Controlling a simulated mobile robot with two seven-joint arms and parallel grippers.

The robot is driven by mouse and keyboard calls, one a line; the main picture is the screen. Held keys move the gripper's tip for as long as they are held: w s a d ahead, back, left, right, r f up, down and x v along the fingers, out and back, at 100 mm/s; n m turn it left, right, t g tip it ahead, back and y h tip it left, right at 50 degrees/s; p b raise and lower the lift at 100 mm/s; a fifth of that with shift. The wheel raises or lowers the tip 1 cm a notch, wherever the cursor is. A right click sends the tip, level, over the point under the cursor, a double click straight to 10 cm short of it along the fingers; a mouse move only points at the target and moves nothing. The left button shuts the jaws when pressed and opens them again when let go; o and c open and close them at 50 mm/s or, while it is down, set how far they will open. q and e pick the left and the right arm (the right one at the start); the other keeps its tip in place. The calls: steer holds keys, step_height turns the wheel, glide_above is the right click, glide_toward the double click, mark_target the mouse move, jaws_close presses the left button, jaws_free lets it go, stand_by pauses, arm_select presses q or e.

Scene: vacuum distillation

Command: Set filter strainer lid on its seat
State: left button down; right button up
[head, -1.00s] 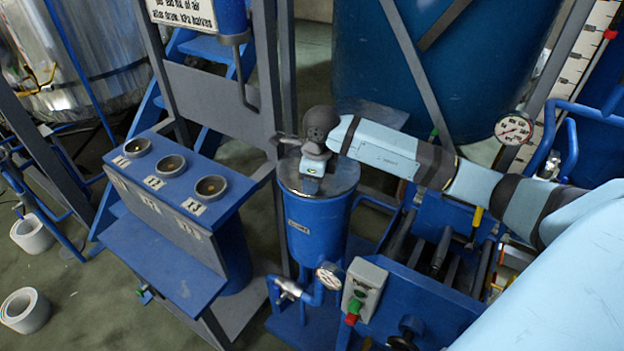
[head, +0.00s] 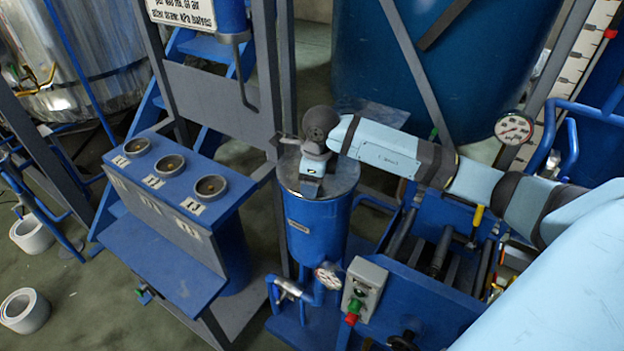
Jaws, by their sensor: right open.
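The filter strainer is a blue upright cylinder (head: 313,233) with a label on its front. Its round grey metal lid (head: 340,181) lies on top of the cylinder and looks level; whether it is fully down all round I cannot tell. My right gripper (head: 312,187) is open and points down at the lid's top from above. The gripper's own wrist hides the far part of the lid, and the lid's handle is not clearly visible. My left gripper is not in view.
A blue stand with three round cups (head: 211,188) is left of the strainer. Blue pipework and a frame crowd the right. A large blue tank (head: 440,70) stands behind.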

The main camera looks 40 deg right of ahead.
step_height(320, 180, up, 14)
steer(key=s+d, duration=0.1)
steer(key=shift+s+b, duration=0.15)
steer(key=shift+b, duration=0.25)
steer(key=shift+f, duration=0.1)
